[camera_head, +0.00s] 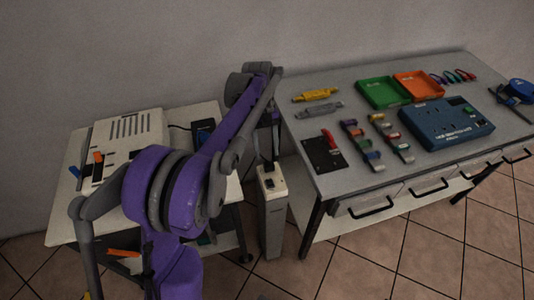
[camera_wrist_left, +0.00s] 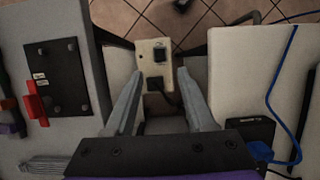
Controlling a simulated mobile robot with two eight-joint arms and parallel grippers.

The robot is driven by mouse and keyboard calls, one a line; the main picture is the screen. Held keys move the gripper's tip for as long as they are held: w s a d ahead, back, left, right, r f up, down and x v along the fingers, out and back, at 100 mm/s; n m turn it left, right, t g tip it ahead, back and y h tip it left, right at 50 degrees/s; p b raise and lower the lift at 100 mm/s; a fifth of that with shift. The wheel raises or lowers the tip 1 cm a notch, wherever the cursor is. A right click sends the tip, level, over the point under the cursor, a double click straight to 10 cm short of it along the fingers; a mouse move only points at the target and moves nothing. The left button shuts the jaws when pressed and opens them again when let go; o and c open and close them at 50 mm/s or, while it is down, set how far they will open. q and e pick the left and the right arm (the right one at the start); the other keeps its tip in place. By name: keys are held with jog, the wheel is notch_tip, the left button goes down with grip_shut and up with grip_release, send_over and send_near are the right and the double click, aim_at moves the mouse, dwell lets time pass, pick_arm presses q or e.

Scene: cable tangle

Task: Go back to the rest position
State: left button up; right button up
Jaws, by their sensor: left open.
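My left arm comes in from the left in the head view and reaches up and over toward the gap between the two tables. My left gripper (camera_wrist_left: 160,76) is open, its two grey fingers apart above a beige power post (camera_head: 271,220). The post also shows in the left wrist view (camera_wrist_left: 154,50), with a black plug (camera_wrist_left: 158,85) in its near socket and a dark cable running from it. The fingers appear on either side of the plug; whether they touch the post cannot be told. In the head view the fingers are partly hidden. My right gripper is not in view.
A white table (camera_head: 62,205) at left bears a beige box (camera_head: 130,130) and a dark device (camera_head: 203,130). The grey workbench (camera_head: 310,130) at right holds a black plate (camera_head: 324,154), green (camera_head: 382,92) and orange (camera_head: 418,85) trays and a blue box (camera_head: 446,122). Tiled floor is open in front.

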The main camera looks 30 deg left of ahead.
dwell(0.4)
pick_arm(q)
jog(key=s+d+r+m+t+y+p, duration=0.1)
jog(key=s+d+m+t+p, duration=0.3)
jog(key=s, duration=0.5)
jog(key=s+d+r+m+t+y+p, duration=0.1)
jog(key=s+d+r+m+t+p, duration=0.2)
jog(key=s+d+m, duration=0.2)
jog(key=shift+s+d+r+m+t+y+p, duration=0.15)
jog(key=shift+s+d+m+t+y+p, duration=0.25)
jog(key=shift+s+d, duration=1.55)
jog(key=shift+s+a, duration=0.3)
jog(key=shift+a, duration=0.05)
